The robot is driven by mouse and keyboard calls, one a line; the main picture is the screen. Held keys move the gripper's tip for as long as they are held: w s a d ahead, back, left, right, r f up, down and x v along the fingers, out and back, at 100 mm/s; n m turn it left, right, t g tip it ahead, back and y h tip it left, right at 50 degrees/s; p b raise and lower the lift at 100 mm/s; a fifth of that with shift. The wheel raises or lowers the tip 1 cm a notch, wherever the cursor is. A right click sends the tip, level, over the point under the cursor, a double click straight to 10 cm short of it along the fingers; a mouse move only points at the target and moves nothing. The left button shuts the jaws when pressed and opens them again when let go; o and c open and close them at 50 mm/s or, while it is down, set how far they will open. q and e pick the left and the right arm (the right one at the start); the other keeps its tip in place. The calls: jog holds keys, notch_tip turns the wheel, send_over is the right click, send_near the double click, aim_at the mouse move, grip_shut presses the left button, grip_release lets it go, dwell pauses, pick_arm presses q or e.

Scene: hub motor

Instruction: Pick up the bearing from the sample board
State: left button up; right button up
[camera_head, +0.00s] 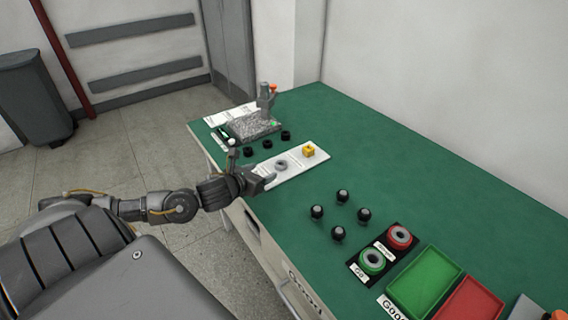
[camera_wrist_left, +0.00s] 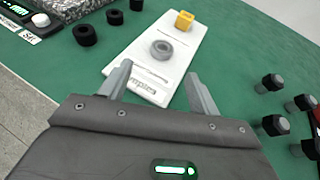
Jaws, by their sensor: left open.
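The bearing (camera_head: 281,165) is a grey metal ring lying on the white sample board (camera_head: 297,164). It also shows in the left wrist view (camera_wrist_left: 162,49), ahead of the fingertips, near the middle of the board (camera_wrist_left: 183,62). A yellow block (camera_head: 308,150) sits at the far end of the same board. My left gripper (camera_head: 264,179) is at the board's near end, short of the bearing. In the left wrist view its two fingers (camera_wrist_left: 157,80) are apart with nothing between them but the board's printed end below. My right gripper is in neither view.
Black rings (camera_head: 267,144) lie beside the board, near a grey device (camera_head: 254,124). Several black knobbed pieces (camera_head: 342,196) stand to the right. The table's back area is clear.

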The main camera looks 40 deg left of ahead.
aim_at(282, 162)
pick_arm(q)
jog(key=x, duration=0.4)
jog(key=shift+w+f, duration=0.1)
jog(key=shift+w, duration=0.15)
jog(key=shift+w+p, duration=0.1)
jog(key=shift+p, duration=0.2)
jog(key=shift+w, duration=0.3)
jog(key=p+x, duration=0.1)
jog(key=x, duration=0.3)
jog(key=shift+w+d+f, duration=0.15)
jog(key=shift+f, duration=0.15)
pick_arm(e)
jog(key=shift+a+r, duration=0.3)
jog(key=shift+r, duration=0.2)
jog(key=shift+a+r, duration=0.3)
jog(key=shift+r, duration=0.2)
pick_arm(q)
jog(key=c, duration=1.1)
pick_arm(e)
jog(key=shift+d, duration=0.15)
